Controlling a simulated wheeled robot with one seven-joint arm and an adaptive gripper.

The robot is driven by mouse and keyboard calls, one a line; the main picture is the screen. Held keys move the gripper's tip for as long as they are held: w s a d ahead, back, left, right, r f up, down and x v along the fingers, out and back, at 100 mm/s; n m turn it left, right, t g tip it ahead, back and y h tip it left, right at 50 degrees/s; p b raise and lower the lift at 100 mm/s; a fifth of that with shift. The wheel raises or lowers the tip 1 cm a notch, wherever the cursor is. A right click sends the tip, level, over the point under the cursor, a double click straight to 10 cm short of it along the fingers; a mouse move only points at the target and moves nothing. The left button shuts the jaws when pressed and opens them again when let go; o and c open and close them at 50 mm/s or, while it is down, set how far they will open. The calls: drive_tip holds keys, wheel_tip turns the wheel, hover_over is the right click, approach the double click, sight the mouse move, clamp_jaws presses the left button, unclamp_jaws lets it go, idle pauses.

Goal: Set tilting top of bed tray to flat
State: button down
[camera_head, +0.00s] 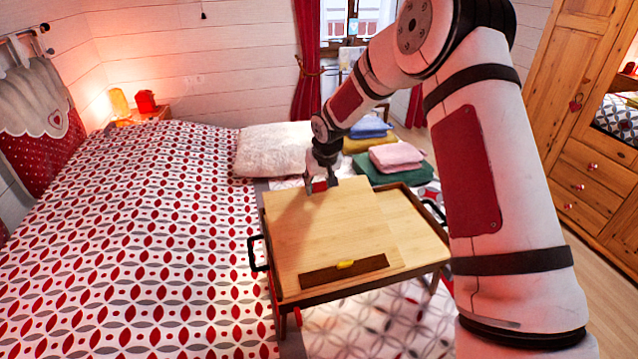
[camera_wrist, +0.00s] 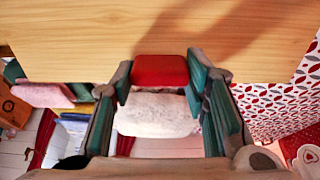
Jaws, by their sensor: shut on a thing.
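The bed tray (camera_head: 425,232) stands on the bed, with a light wood tilting top (camera_head: 335,225) over its left and middle part. A dark brown ledge (camera_head: 320,275) with a small yellow piece (camera_head: 346,264) lies along the top's near edge. My gripper (camera_head: 320,186) is at the top's far edge, shut on a red tab (camera_wrist: 160,70) there. In the wrist view the gripper (camera_wrist: 158,80) has a finger on each side of the tab, and the top (camera_wrist: 80,45) fills the upper part. The top's far edge looks slightly raised; the exact angle and the hinge are hidden.
Black handles stick out at the tray's left (camera_head: 258,253) and right (camera_head: 434,211) sides. Folded towels (camera_head: 397,156) and a white fluffy pillow (camera_head: 275,150) lie behind the tray. The patterned bed (camera_head: 150,230) is clear on the left. A wooden wardrobe (camera_head: 585,165) stands right.

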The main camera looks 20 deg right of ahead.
drive_tip(key=w+f+g+b, duration=0.1)
drive_tip(key=f+b, duration=0.1)
drive_tip(key=b, duration=0.1)
drive_tip(key=w+f+g+b, duration=0.1)
drive_tip(key=f+b, duration=0.1)
drive_tip(key=f, duration=0.1)
drive_tip(key=w+f+g+b, duration=0.1)
drive_tip(key=f+b, duration=0.2)
drive_tip(key=shift+b, duration=0.3)
drive_tip(key=shift+f+g+b, duration=0.4)
drive_tip(key=shift+b, duration=0.1)
drive_tip(key=shift+s, duration=0.1)
drive_tip(key=shift+f, duration=0.15)
drive_tip(key=c, duration=1)
unclamp_jaws()
drive_tip(key=shift+f, duration=0.1)
drive_tip(key=shift+o, duration=0.4)
drive_tip(key=shift+r, duration=0.2)
drive_tip(key=r, duration=1.1)
drive_tip(key=shift+s+r, duration=0.15)
drive_tip(key=shift+s, duration=0.05)
drive_tip(key=shift+r, duration=0.3)
